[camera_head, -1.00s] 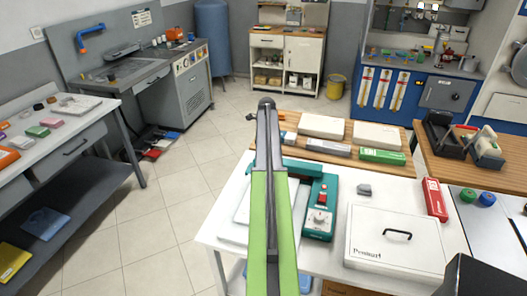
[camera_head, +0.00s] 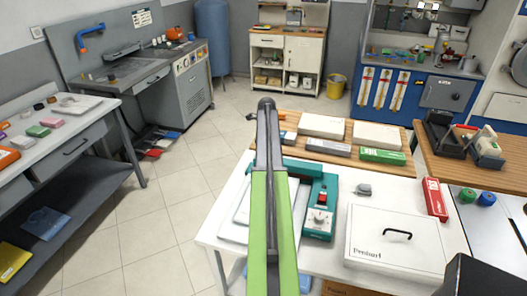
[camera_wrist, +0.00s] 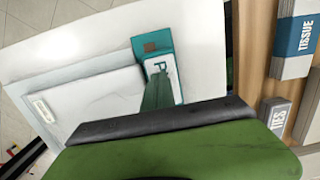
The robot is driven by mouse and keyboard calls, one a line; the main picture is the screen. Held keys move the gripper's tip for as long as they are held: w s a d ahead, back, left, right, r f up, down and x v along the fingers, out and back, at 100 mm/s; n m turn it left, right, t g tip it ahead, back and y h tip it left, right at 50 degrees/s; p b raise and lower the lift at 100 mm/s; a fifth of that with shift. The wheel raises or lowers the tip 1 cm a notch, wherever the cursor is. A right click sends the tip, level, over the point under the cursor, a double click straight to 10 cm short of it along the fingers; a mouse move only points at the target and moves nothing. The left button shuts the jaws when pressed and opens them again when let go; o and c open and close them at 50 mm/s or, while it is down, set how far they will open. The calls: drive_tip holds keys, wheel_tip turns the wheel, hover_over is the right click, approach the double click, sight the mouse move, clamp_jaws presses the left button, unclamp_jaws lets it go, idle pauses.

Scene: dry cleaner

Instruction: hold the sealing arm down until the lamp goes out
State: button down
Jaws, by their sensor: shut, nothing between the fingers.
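The teal sealer (camera_head: 319,222) stands on the white table, with a dial on its front and a small red part, seemingly the lamp, above it. Whether it is lit is hard to tell. Its teal sealing arm (camera_head: 306,168) runs leftward behind my green arm. In the wrist view a teal end pad (camera_wrist: 149,45) bears a label starting with P. My gripper (camera_wrist: 157,78) is shut and empty, its fingertips over this pad. Whether they touch it cannot be told. My arm hides the gripper in the head view.
A white lidded box (camera_head: 395,240) and a red box (camera_head: 434,199) stand right of the sealer. A wooden shelf (camera_head: 385,172) with white, grey and green boxes runs behind it. A small grey object (camera_head: 363,190) lies beside the sealer.

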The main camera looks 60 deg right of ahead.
drive_tip(key=shift+w+a+r+p, duration=0.1)
drive_tip(key=shift+a+r+p, duration=0.3)
drive_tip(key=shift+p, duration=0.35)
wheel_tip(320, 180, up, 13)
drive_tip(key=p, duration=1.3)
drive_tip(key=shift+d+p, duration=0.3)
drive_tip(key=shift+d, duration=0.05)
